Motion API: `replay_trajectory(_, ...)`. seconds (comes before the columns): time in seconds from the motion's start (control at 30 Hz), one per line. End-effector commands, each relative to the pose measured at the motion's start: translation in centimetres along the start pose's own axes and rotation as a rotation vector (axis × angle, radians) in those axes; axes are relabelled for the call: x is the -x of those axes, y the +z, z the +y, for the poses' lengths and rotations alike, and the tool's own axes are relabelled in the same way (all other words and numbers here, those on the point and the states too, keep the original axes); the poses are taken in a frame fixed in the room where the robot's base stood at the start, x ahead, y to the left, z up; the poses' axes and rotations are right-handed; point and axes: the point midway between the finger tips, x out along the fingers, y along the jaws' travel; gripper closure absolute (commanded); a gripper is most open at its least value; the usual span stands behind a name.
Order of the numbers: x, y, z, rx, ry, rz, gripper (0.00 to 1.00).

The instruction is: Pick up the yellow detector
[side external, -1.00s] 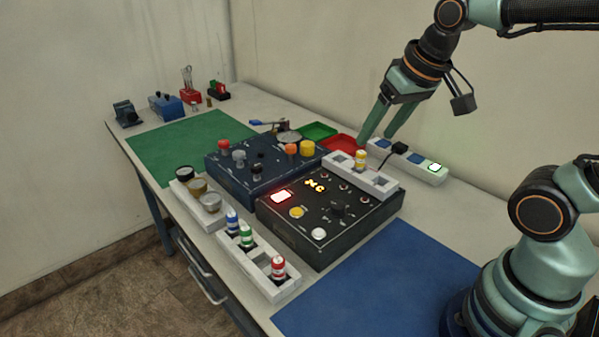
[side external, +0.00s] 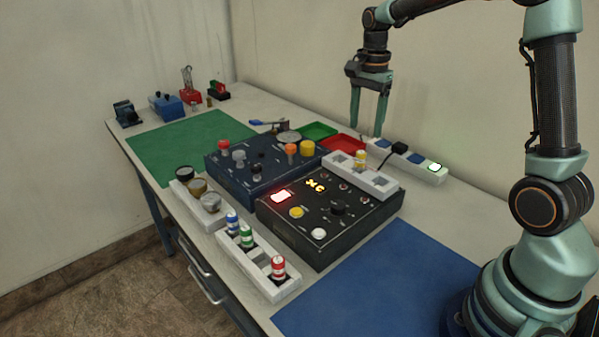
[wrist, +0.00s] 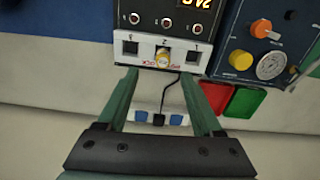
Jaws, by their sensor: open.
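The yellow detector (side external: 361,158) stands upright in the middle slot of a white three-slot rack (side external: 362,176) at the back edge of the black control box. In the wrist view the yellow detector (wrist: 164,58) shows from above, between empty slots on either side and just beyond my fingertips. My gripper (side external: 367,129) is open and empty, its fingers pointing down, above and behind the rack. In the wrist view my gripper (wrist: 161,78) has its two green fingers spread wide, roughly either side of the detector's line.
The black box (side external: 325,222) with lit displays stands before the rack; a dark blue box (side external: 262,170) is left of it. A power strip (side external: 415,160) with a black plug and cable lies behind. Red (side external: 342,144) and green (side external: 317,131) trays lie nearby. A front rack (side external: 260,262) holds blue, green and red detectors.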

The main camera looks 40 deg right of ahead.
Motion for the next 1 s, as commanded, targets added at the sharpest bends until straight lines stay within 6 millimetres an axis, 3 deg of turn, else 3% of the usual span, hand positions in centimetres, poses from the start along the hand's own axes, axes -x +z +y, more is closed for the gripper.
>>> replay_trajectory(0.23, -4.2, 0.0, 0.1, 0.003, 0.003, -0.001, 0.32)
replay_trajectory(0.47, -5.8, 0.0, -0.1, 0.004, 0.000, 0.000, 0.32)
replay_trajectory(0.8, -10.1, -0.3, -0.5, 0.005, 0.001, -0.001, 0.32)
replay_trajectory(1.0, -10.6, -0.3, -0.6, 0.005, -0.002, 0.001, 0.32)
